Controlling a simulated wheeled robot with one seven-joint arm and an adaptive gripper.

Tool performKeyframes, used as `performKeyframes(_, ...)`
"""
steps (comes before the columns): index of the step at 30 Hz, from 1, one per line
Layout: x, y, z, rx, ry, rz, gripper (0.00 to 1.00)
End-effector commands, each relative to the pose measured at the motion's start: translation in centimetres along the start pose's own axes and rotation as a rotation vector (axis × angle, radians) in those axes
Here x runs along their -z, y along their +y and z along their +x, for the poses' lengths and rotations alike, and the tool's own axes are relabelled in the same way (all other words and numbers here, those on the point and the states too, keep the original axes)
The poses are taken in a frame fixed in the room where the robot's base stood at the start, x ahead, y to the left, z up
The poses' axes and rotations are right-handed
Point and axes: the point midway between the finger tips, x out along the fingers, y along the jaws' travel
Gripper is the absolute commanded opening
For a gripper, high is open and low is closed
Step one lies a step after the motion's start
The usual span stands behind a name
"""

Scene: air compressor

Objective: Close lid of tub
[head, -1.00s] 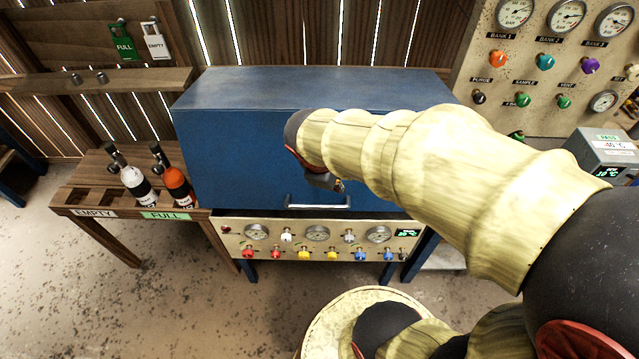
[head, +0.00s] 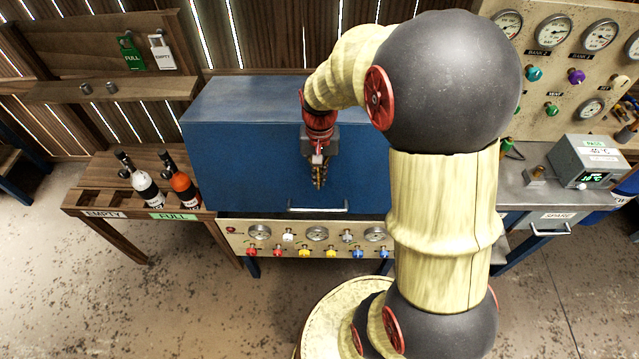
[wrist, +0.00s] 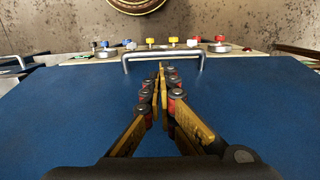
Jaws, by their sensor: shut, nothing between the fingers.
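The blue tub (head: 240,165) stands in the middle, with a flat blue top and a blue front face in the head view. A silver bar handle (head: 318,208) is near the lower edge of that face. The handle also shows across the far edge of the blue surface in the wrist view (wrist: 190,53). My gripper (head: 319,187) points down over the blue face, just above the handle in the picture. In the wrist view my gripper (wrist: 162,67) is shut and empty, its tips appearing close to the handle. Whether they touch is unclear.
A panel of gauges and coloured knobs (head: 228,238) sits below the tub's front. A wooden bench (head: 75,195) with two bottles is at left. A metal side bench (head: 530,193) with a meter (head: 590,160) is at right. Bare floor lies in front.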

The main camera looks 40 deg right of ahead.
Motion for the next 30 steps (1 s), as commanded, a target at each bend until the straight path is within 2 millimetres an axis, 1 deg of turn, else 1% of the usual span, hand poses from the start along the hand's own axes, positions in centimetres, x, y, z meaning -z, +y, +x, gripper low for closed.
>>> performKeyframes(1,-0.1,0.0,1.1,-0.001,-0.003,-0.001,0.00)
performKeyframes(9,-0.1,0.0,6.5,-0.002,-0.003,-0.003,0.00)
performKeyframes(15,0.0,0.0,9.9,-0.002,-0.002,-0.004,0.00)
performKeyframes(18,0.0,0.0,11.0,-0.001,0.000,-0.004,0.00)
performKeyframes(21,0.0,0.0,11.7,-0.001,0.000,-0.004,0.00)
performKeyframes(24,0.0,0.0,12.0,-0.001,0.001,-0.004,0.00)
performKeyframes(30,0.0,0.0,12.0,-0.001,0.002,-0.004,0.00)
